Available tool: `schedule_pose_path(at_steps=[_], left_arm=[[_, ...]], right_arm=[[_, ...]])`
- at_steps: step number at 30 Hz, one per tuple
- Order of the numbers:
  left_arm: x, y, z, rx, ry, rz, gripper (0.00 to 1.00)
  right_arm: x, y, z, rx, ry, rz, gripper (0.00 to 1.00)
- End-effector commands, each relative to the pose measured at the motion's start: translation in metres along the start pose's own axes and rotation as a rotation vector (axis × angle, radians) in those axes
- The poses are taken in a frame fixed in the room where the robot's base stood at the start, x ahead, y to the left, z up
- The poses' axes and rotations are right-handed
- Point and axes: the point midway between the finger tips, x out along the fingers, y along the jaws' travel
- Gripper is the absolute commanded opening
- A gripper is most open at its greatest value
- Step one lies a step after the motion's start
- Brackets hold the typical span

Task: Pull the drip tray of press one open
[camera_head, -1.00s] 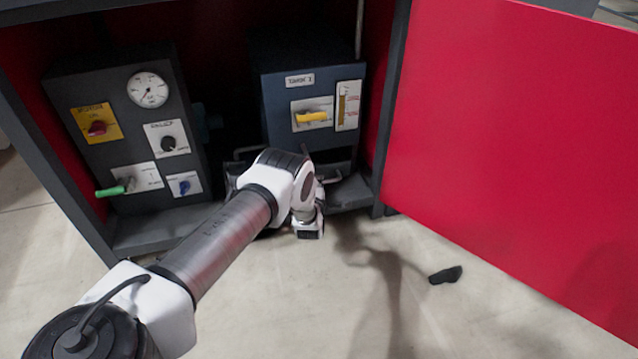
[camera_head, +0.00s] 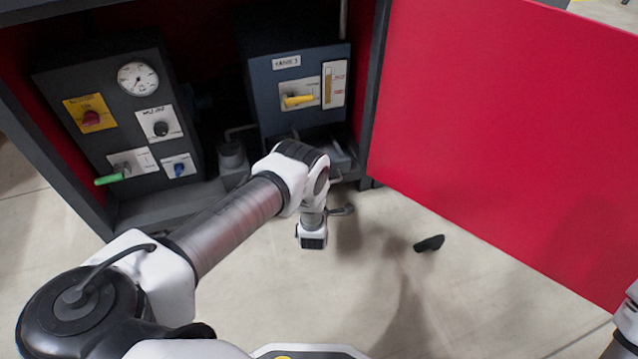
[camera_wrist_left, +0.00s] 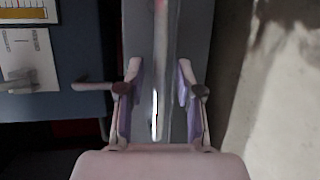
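Press one is the dark blue box (camera_head: 298,90) with a yellow lever, standing in the right part of the open cabinet. Its grey drip tray (camera_head: 338,158) shows partly under the box; my left wrist hides the rest. My left gripper (camera_wrist_left: 160,72) is open in the left wrist view, its two fingers well apart. A pale bar (camera_wrist_left: 161,45), which looks like the tray's handle, runs between the fingers with visible gaps on both sides. In the head view the fingers are mostly hidden by my wrist, low in front of the press. My right gripper is out of view.
A dark control box (camera_head: 120,125) with a gauge, knobs and a green lever stands on the left in the cabinet. The red door (camera_head: 500,130) is swung open on the right. A small black object (camera_head: 429,243) lies on the clear floor.

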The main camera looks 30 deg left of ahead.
Motion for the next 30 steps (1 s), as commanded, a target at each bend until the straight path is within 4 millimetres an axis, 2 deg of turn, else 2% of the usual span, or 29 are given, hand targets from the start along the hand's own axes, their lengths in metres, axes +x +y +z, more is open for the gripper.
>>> schedule_pose_path(at_steps=[8,11,14,21,24,30], left_arm=[[-0.001,0.000,0.000,0.000,0.000,0.000,0.37],[-0.010,0.000,0.000,0.000,0.000,-0.002,0.37],[-0.029,0.000,0.000,0.002,0.000,-0.004,0.37],[-0.091,-0.001,0.001,0.002,-0.002,-0.003,0.37],[-0.109,-0.001,0.001,0.001,-0.001,-0.003,0.37],[-0.121,0.000,0.000,0.001,0.001,0.000,0.37]], right_arm=[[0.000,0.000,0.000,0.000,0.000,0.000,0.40],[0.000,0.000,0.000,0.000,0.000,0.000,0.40],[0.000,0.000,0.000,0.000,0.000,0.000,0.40],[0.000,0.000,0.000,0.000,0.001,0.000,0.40],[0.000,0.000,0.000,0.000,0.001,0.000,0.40],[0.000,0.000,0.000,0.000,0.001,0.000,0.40]])
